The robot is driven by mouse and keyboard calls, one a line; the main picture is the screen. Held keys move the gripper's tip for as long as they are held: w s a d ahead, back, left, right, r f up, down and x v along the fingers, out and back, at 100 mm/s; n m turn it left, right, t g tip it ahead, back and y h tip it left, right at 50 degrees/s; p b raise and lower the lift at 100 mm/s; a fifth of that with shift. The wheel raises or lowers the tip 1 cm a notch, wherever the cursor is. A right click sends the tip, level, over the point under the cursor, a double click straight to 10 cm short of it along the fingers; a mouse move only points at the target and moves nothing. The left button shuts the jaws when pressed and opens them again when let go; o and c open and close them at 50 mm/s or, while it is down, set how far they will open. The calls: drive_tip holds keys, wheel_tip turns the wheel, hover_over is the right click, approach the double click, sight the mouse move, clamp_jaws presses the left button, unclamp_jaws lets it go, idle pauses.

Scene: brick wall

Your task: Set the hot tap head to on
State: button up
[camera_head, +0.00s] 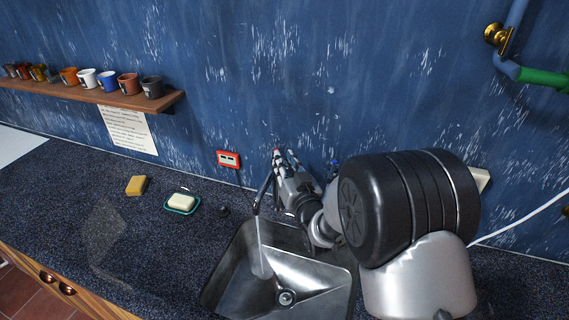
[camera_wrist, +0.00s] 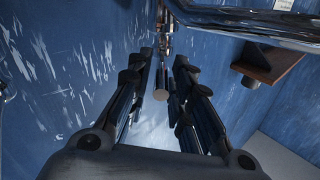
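The chrome tap spout (camera_head: 263,192) stands behind the sink, and water (camera_head: 260,248) runs from it into the basin. My gripper (camera_head: 284,156) is at the wall end of the tap. A small red spot (camera_head: 277,150) shows by the fingertips, likely the hot tap head, mostly hidden by the fingers. A blue tap head (camera_head: 335,162) shows to the right, partly behind my arm. In the wrist view my gripper (camera_wrist: 166,60) is open, with metal tap parts (camera_wrist: 160,94) seen between and beyond the fingers. I cannot tell whether the fingers touch them.
The steel sink (camera_head: 225,282) is set in the dark counter. A soap dish (camera_head: 170,208) and a yellow sponge (camera_head: 136,186) lie left of it. A red-framed socket (camera_head: 228,159) is on the wall. A shelf (camera_head: 120,101) with several cups hangs at upper left.

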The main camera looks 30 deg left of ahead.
drive_tip(key=shift+o, duration=0.8)
drive_tip(key=shift+s, duration=0.1)
drive_tip(key=v, duration=1.2)
